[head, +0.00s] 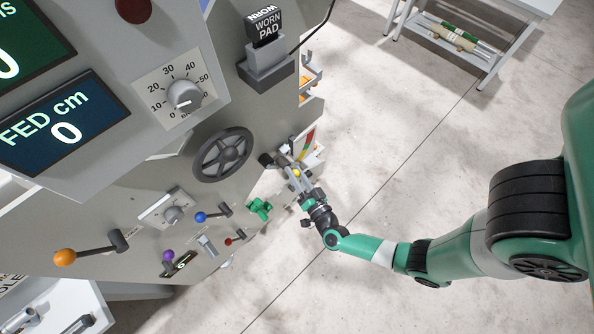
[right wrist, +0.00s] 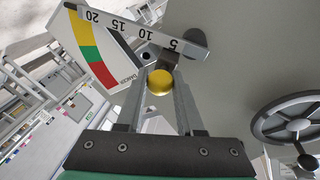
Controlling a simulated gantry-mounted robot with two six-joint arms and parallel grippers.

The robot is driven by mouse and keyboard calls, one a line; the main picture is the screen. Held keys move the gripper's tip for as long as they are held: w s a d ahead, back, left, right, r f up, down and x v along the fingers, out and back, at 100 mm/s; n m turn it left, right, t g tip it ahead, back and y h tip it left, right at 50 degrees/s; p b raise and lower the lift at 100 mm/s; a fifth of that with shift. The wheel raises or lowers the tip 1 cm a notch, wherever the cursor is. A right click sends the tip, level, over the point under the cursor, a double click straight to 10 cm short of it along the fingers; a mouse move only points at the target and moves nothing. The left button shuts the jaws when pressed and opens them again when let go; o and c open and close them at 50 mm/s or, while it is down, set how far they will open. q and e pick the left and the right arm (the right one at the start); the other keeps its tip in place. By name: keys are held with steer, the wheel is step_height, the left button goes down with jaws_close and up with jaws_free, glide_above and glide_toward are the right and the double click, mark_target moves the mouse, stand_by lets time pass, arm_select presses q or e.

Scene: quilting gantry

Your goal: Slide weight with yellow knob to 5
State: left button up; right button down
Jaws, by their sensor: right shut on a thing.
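My right gripper (right wrist: 160,90) is shut on the yellow knob (right wrist: 160,82), which sits between its two fingers. The knob belongs to a dark sliding weight (right wrist: 176,63) on a pale beam (right wrist: 130,32) marked 20, 15, 10, 5, upside down in the right wrist view. The weight is at the beam's 5 end, close to the 5; its exact alignment is hard to tell. In the head view the right gripper (head: 295,178) is at the machine's right edge, with the yellow knob (head: 297,173) small between its fingers. My left gripper is not in view.
A dial with yellow, green and red bands (right wrist: 92,55) stands beside the beam. The floor to the right is open.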

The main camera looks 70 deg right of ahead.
steer(key=c, duration=1)
jaws_free()
steer(key=shift+w+r, duration=0.1)
steer(key=shift+r, duration=0.15)
steer(key=o, duration=0.5)
steer(key=shift+w+a+f, duration=0.1)
steer(key=shift+a, duration=0.1)
steer(key=shift+c, duration=0.2)
steer(key=shift+d, duration=0.1)
steer(key=shift+s, duration=0.2)
steer(key=shift+s+a, duration=0.2)
steer(key=shift+a, duration=0.2)
steer(key=p+v, duration=0.3)
steer(key=v, duration=0.7)
steer(key=shift+s, duration=0.3)
